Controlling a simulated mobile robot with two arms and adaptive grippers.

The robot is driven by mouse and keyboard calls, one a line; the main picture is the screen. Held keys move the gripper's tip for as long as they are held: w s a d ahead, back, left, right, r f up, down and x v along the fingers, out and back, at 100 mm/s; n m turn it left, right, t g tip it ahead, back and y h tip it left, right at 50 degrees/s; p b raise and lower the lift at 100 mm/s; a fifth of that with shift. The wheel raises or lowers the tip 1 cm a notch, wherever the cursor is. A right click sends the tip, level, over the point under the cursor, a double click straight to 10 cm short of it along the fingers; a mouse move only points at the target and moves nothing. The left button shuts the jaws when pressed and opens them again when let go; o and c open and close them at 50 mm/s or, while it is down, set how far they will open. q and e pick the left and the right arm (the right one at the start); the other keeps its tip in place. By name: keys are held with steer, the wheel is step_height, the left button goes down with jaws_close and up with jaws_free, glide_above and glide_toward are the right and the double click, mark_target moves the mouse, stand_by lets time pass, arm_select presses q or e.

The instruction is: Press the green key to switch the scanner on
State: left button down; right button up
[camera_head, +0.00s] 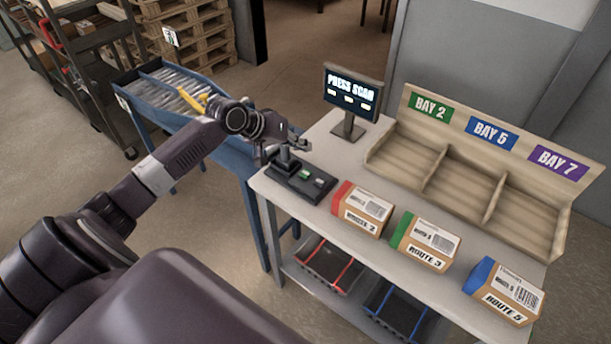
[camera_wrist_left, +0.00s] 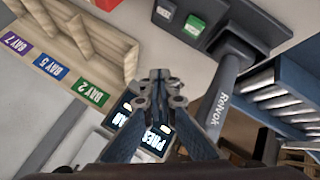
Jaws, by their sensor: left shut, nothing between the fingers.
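The green key (camera_head: 305,175) sits on a black key panel (camera_head: 290,187) at the left end of the grey table, with a grey key (camera_head: 319,182) beside it. In the left wrist view the green key (camera_wrist_left: 194,25) shows above and right of the fingertips. The scanner (camera_head: 284,158) is a dark upright body on the panel; its grey arm marked Relvok (camera_wrist_left: 218,105) shows in the wrist view. My left gripper (camera_head: 302,146) is shut and empty, above the panel's back side and apart from the green key. My right gripper is out of view.
A monitor (camera_head: 351,92) reading PRESS SCAN stands behind the panel. Three parcels (camera_head: 362,210) line the table's front edge. A wooden bay rack (camera_head: 480,185) stands at the back right. A blue conveyor (camera_head: 160,110) adjoins on the left.

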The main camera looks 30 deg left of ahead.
arm_select(q)
steer(key=b, duration=0.5)
glide_above(309, 171)
steer(key=s+a, duration=0.1)
steer(key=s, duration=0.1)
step_height(309, 171, down, 5)
steer(key=shift+w+r, duration=0.1)
steer(key=shift+w, duration=0.05)
steer(key=shift+f, duration=1.2)
steer(key=shift+f, duration=0.2)
steer(key=shift+f, duration=0.25)
steer(key=shift+f, duration=0.55)
stand_by(0.4)
